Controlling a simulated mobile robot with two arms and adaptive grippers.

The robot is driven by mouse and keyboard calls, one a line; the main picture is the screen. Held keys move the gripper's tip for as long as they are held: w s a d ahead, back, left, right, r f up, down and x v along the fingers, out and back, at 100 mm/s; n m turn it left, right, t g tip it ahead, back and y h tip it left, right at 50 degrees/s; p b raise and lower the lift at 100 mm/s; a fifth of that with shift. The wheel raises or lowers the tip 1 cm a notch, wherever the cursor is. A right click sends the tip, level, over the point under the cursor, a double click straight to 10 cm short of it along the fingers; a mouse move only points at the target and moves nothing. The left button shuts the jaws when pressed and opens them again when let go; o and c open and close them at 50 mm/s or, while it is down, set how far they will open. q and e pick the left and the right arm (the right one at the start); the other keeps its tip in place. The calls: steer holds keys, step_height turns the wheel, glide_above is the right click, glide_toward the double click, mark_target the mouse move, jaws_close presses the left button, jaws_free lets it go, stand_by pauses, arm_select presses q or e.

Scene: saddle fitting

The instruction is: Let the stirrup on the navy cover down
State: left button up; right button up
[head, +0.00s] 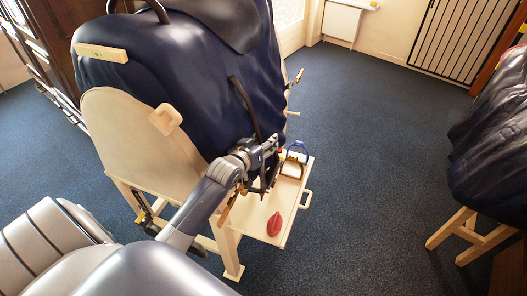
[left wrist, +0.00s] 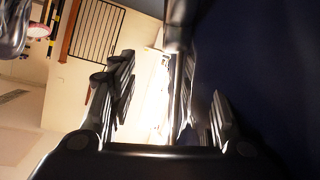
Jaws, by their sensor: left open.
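The navy cover (head: 175,85) lies over a wooden stand, with a dark saddle part (head: 225,22) on top. A dark strap (head: 243,98) runs down the cover's side toward my left gripper (head: 262,165). That gripper is close against the lower side of the cover. In the left wrist view my left gripper (left wrist: 165,110) is open, with its two fingers apart. A dark shiny upright bar or strap (left wrist: 179,85) shows between them; I cannot tell whether it touches either finger. I cannot make out the stirrup on the cover clearly. My right gripper is not in view.
A wooden shelf (head: 258,219) with a handle sticks out below the gripper. A second covered stand (head: 495,145) is at the right. The carpet (head: 375,150) between is clear.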

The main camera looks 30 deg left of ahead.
arm_select(q)
steer(key=shift+r, duration=2.2)
